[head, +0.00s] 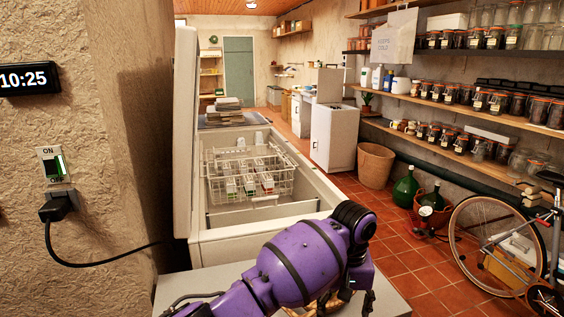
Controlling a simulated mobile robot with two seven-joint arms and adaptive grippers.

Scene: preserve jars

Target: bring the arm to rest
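My purple and black arm (305,262) comes in from the lower left and reaches over a pale grey surface (390,300) at the bottom of the head view. It bends at a black joint, and a purple and dark link runs down from there. No gripper fingers show, so I cannot see whether either gripper holds anything. My other arm is out of view. Something brownish lies partly hidden under the arm, too covered to name.
An open chest freezer (215,246) stands ahead, its lid upright at left. A white wire basket (283,184) inside holds several packages. A plugged switch (53,165) is on the left wall.

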